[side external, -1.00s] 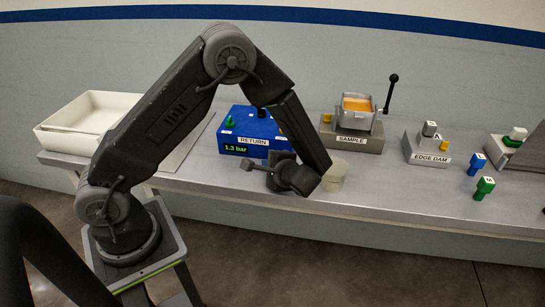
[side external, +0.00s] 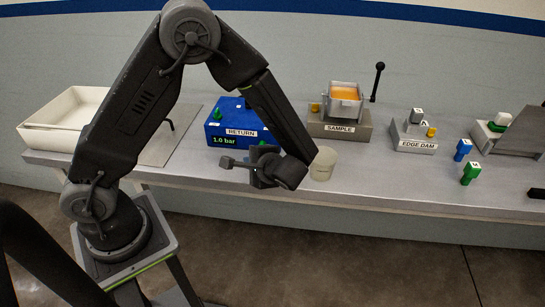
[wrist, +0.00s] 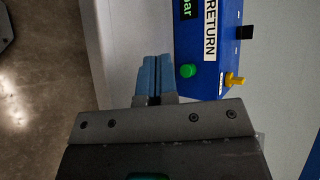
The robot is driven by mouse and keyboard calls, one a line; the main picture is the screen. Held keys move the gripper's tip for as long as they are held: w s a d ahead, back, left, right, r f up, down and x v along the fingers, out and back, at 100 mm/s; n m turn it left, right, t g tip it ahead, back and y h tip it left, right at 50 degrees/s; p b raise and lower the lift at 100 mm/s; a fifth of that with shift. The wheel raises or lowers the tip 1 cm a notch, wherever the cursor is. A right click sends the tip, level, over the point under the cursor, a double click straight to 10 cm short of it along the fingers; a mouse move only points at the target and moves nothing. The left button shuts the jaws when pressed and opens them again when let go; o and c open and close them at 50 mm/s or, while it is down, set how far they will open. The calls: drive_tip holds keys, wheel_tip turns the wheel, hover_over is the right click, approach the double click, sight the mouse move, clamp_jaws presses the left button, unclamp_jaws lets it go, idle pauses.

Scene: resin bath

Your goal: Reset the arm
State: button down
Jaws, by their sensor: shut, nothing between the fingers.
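My gripper (side external: 228,163) is in front of the blue RETURN box (side external: 240,122), above the front part of the bench. In the wrist view its two blue-grey fingers (wrist: 154,77) are together with nothing between them. The RETURN box (wrist: 200,45) is just right of the fingers there, with a green knob (wrist: 187,71) and a yellow knob (wrist: 234,79) on it. I cannot tell how high the fingers are above the bench. My forearm hides part of the RETURN box in the side external view.
A beige cup (side external: 323,165) stands close to the right of my wrist. The SAMPLE block (side external: 338,128) with an orange-filled metal box (side external: 345,95), the EDGE DAM block (side external: 412,140), and blue (side external: 462,150) and green (side external: 470,173) pegs are farther right. A white tray (side external: 45,138) is at left.

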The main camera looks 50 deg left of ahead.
drive_tip(key=s+d+r+n+t+h, duration=0.2)
drive_tip(key=s+r+h, duration=0.4)
drive_tip(key=r, duration=0.4)
drive_tip(key=s+d+r+n+t+h, duration=0.2)
drive_tip(key=s+r+h, duration=0.4)
drive_tip(key=r, duration=0.4)
drive_tip(key=shift+s+d+r+t, duration=0.15)
drive_tip(key=shift+s+d+t, duration=0.55)
drive_tip(key=shift+d, duration=0.55)
drive_tip(key=c, duration=1.8)
unclamp_jaws()
